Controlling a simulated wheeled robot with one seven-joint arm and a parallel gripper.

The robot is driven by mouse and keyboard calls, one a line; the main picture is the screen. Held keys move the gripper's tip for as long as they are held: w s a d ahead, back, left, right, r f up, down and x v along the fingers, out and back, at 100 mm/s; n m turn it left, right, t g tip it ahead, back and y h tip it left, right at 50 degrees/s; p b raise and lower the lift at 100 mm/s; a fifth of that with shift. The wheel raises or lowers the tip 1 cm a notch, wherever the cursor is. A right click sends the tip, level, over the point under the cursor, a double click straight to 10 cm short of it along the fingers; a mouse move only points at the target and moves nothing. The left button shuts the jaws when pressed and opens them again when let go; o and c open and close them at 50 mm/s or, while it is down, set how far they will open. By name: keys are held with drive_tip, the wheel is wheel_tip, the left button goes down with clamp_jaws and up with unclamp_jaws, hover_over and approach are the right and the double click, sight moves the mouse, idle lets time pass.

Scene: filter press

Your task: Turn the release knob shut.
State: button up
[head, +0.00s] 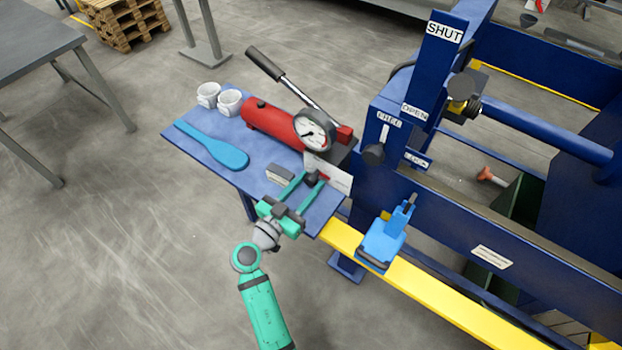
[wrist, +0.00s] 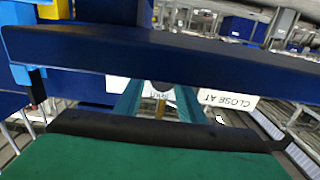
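The release knob (head: 311,178) is a small dark knob at the front end of the red hand pump (head: 270,125), beside a white card (head: 328,172). My gripper (head: 312,180) reaches in over the blue shelf with its two green fingers apart, one on each side of the knob. In the wrist view the knob (wrist: 160,87) shows dark above a brass stem, between the two teal fingers (wrist: 158,100). A gap seems to show on both sides, so the fingers look open around it. The knob's turn position cannot be read.
A pressure gauge (head: 314,131) and a long pump lever (head: 280,75) stand just behind. A blue paddle (head: 212,146), two white cups (head: 219,99) and a small grey block (head: 280,175) lie on the blue shelf (head: 180,132). A blue bar (wrist: 170,55) crosses the wrist view.

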drive_tip(key=shift+x, duration=1.05)
drive_tip(key=shift+w+a, duration=0.1)
drive_tip(key=shift+a, duration=0.05)
drive_tip(key=c, duration=0.7)
drive_tip(key=shift+a+n, duration=0.1)
drive_tip(key=shift+n, duration=1.4)
drive_tip(key=o, duration=0.7)
